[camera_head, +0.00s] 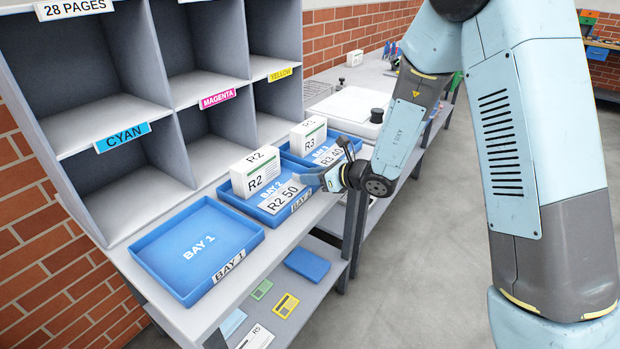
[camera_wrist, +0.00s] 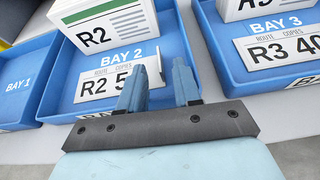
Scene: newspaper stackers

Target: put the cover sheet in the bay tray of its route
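A white cover sheet marked R2 50 (camera_head: 280,200) lies in the blue Bay 2 tray (camera_head: 232,203), in front of a white R2 stack (camera_head: 255,176). The sheet also shows in the wrist view (camera_wrist: 97,85), its right part behind my left finger. A similar sheet marked R3 40 (camera_wrist: 285,47) lies in the Bay 3 tray (camera_wrist: 222,50), beside an R3 stack (camera_head: 308,136). The Bay 1 tray (camera_head: 165,245) is empty.
Grey pigeonholes labelled cyan (camera_head: 122,137), magenta (camera_head: 217,98) and yellow (camera_head: 280,74) stand behind the trays. A lower shelf holds a blue tray (camera_head: 307,264), a yellow card (camera_head: 286,305), a green card (camera_head: 262,289) and an R5 card (camera_head: 256,337). The floor (camera_head: 410,265) is clear.

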